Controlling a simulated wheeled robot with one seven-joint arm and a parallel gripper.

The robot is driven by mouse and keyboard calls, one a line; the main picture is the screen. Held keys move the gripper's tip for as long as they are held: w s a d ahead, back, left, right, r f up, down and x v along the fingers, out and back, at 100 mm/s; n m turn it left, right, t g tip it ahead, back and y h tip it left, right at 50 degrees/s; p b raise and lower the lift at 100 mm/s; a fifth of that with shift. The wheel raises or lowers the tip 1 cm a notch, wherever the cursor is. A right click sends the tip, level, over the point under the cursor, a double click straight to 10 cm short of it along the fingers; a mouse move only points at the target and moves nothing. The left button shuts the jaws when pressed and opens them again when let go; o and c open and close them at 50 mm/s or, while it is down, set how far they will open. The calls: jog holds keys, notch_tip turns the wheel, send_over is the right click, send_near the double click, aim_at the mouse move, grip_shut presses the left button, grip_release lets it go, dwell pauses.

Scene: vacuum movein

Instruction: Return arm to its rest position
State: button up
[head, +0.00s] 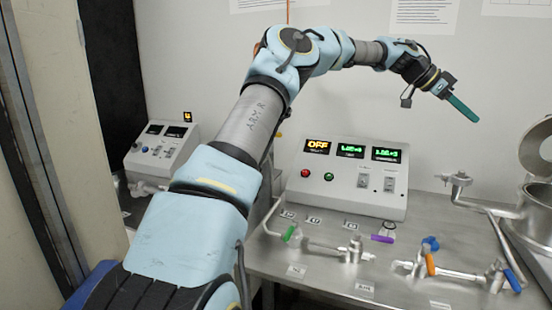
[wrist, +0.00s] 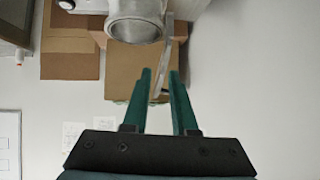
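My arm extends up and to the right across the head view, with the wrist raised high in front of the pale wall. My gripper (head: 462,108) has green fingers that point down and to the right. It is in free air, above and to the right of the control box (head: 350,178). In the wrist view, the two fingers of my gripper (wrist: 160,76) stand apart with nothing between them. The gripper is open and empty. No rest position is marked in either view.
A steel table holds the control box, which reads OFF, and pipes with green, purple, blue and orange valve handles. A metal chamber (head: 535,205) stands at the right. A second control box (head: 160,150) is at the left. The wrist view shows cardboard boxes (wrist: 135,75).

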jog(key=s+a+f+n+t+y, duration=0.1)
jog(key=a+f+n+y, duration=0.25)
jog(key=a+f, duration=0.45)
jog(key=s+a+f+n+t+y, duration=0.15)
jog(key=a+f+n, duration=0.25)
jog(key=a, duration=0.9)
jog(key=a+f+n+t+y, duration=0.25)
jog(key=a+f, duration=0.35)
jog(key=a, duration=0.4)
jog(key=s+a+f+n+y, duration=0.1)
jog(key=s+a+n, duration=0.4)
jog(key=a, duration=0.7)
jog(key=s+a+f+n+y, duration=0.2)
jog(key=s+a+n, duration=0.3)
jog(key=s+a, duration=0.4)
jog(key=a+f, duration=0.1)
jog(key=a, duration=0.3)
jog(key=shift+n+g, duration=0.3)
jog(key=shift+n, duration=0.1)
